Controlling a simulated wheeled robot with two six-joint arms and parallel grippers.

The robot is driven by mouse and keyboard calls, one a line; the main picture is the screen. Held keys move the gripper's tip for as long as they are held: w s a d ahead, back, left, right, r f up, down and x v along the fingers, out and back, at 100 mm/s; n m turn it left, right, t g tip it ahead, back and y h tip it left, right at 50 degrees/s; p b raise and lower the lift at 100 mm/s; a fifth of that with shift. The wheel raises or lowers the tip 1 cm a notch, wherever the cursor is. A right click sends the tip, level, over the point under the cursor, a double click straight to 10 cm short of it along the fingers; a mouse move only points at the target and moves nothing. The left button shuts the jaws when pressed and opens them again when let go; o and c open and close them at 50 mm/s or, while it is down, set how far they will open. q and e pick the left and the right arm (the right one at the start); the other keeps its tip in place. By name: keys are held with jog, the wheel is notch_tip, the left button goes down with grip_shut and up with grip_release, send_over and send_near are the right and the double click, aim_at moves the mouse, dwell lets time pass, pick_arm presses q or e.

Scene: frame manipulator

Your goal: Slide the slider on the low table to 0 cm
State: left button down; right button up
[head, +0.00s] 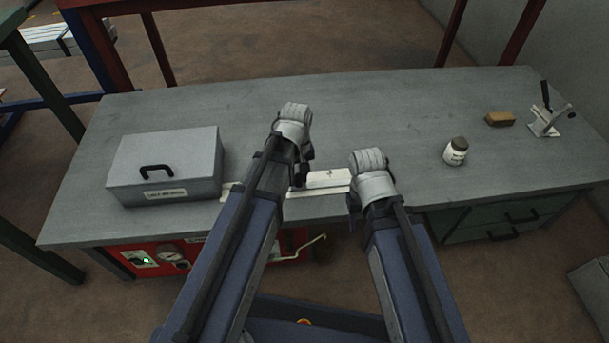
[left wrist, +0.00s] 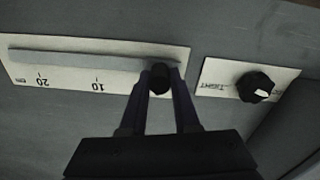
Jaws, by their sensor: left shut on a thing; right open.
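The slider's pale scale plate (left wrist: 60,70) lies on the grey low table (left wrist: 70,118) in the left wrist view, with upside-down marks 20 and 10. Its black slider knob (left wrist: 160,80) is near the right end of the slot, past the 10 mark. My left gripper (left wrist: 160,92) is shut on this knob. It hides the scale below the knob, so the exact reading cannot be told. In the head view, the plate (head: 328,178) shows to the right of my left gripper (head: 300,182). My right gripper (head: 353,203) is open and empty near the plate's right end.
A black rotary knob (left wrist: 255,87) on a plate marked TIGHT sits beside the slider. A grey box (head: 165,165) stands at left. A jar (head: 455,151), a brown block (head: 499,119) and a small stand (head: 545,124) are at right. The table's back middle is clear.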

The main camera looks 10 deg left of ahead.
aim_at(297, 174)
pick_arm(q)
jog(key=shift+a, duration=0.3)
jog(key=c, duration=0.7)
grip_release()
jog(key=shift+s, duration=0.1)
jog(key=shift+o, duration=0.2)
jog(key=shift+d+r+p, duration=0.1)
jog(key=shift+r+p, duration=0.6)
notch_tip(297, 174, up, 6)
jog(key=p, duration=0.6)
jog(key=shift+r+p, duration=0.25)
jog(key=shift+p, duration=0.05)
